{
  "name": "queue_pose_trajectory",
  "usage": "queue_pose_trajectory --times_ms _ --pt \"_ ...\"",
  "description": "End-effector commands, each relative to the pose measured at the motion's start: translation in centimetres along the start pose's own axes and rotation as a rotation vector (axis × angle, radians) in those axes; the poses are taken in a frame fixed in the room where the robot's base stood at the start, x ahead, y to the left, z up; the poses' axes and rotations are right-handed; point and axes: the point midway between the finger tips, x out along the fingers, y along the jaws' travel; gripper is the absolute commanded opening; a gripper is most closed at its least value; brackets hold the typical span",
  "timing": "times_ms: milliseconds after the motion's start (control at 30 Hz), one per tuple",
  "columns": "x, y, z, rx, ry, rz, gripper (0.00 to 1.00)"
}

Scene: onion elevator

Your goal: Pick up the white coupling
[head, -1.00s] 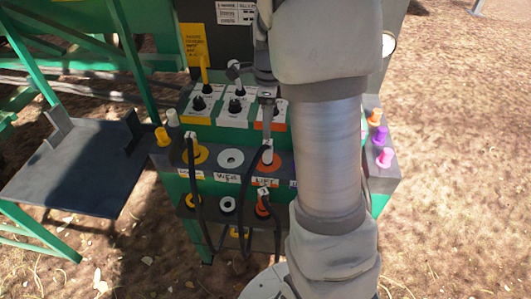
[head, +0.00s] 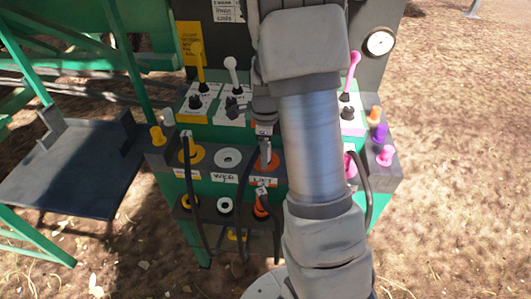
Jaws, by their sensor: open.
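My gripper (head: 263,125) is small, dark and partly hidden by my arm. It points down in front of the panel, just above the upper orange-ringed socket (head: 265,160), and its fingers are hard to make out. I cannot make out a loose white coupling in this head view.
Levers rise behind the sockets, among them a yellow (head: 201,72), a white (head: 232,76) and a pink one (head: 351,72). Dark hoses (head: 193,205) hang from the panel. Orange, purple and pink caps (head: 379,132) stand at right. A dark tray (head: 75,175) is at left.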

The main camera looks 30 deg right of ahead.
Motion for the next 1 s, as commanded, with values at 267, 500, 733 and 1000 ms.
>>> queue_pose_trajectory --times_ms 267,500,733,1000 --pt "-0.07 -0.01 0.01 0.0 0.0 0.0 0.43" --pt "-0.09 -0.02 0.01 0.0 0.0 -0.001 0.0" --pt "-0.14 -0.06 0.02 0.0 -0.001 -0.002 0.0" --pt "-0.67 -0.11 0.04 0.0 -0.001 -0.004 0.0"
